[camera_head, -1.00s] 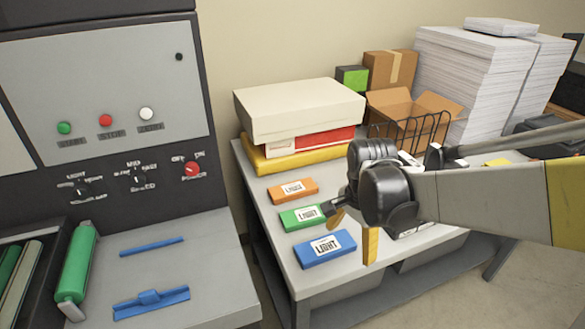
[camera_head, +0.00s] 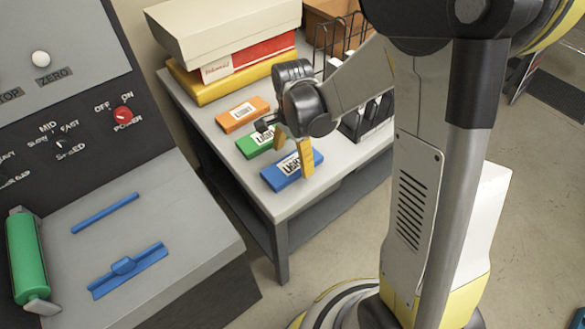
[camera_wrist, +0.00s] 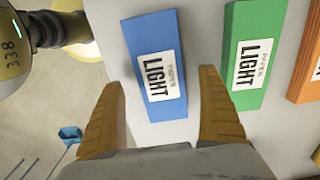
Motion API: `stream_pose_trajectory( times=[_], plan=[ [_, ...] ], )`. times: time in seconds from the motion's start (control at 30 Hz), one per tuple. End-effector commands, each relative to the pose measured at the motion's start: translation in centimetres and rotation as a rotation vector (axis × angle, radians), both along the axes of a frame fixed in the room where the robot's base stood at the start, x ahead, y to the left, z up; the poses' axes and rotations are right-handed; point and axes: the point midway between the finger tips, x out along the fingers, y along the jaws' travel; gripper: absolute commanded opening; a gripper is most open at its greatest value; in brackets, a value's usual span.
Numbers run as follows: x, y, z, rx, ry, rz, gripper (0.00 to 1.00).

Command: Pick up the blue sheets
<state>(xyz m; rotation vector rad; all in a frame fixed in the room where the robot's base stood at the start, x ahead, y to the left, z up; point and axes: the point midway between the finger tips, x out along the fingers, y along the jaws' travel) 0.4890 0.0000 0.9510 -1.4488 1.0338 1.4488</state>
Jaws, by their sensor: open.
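The blue sheets are a flat blue pack labelled LIGHT (camera_head: 280,178) on the grey table (camera_head: 340,150), nearest its front-left corner. My gripper (camera_head: 292,150) is open and empty above the pack, with one yellow finger overlapping its right end in the head view. In the wrist view the blue pack (camera_wrist: 152,38) lies ahead, between the two spread fingers of my gripper (camera_wrist: 161,78). Its label is fully visible there. I see no contact between the fingers and the pack.
A green pack (camera_wrist: 252,85) lies beside the blue one, then an orange pack (camera_head: 235,118). Stacked boxes (camera_head: 225,35) and a wire basket (camera_head: 322,60) stand behind. The machine (camera_head: 180,225) with blue tools and a green roller (camera_head: 27,255) is left.

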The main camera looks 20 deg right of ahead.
Motion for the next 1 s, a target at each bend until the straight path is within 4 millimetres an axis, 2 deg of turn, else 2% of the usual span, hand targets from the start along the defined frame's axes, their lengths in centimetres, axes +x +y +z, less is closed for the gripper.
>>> stream_pose_trajectory(
  times=[0.03,0.13,0.37,0.6,0.87,1.0],
  plan=[
    [-0.1,0.0,-1.3,0.0,0.0,0.0,0.88],
    [0.0,0.0,-2.5,0.0,0.0,0.0,0.88],
    [-0.1,0.0,-2.6,0.0,0.0,0.0,0.88],
    [-0.1,0.0,-2.6,0.0,0.0,0.0,0.22],
    [-0.1,0.0,-2.5,0.0,0.0,0.0,0.22],
    [-0.1,0.0,-1.6,0.0,0.0,0.0,0.22]
  ],
)
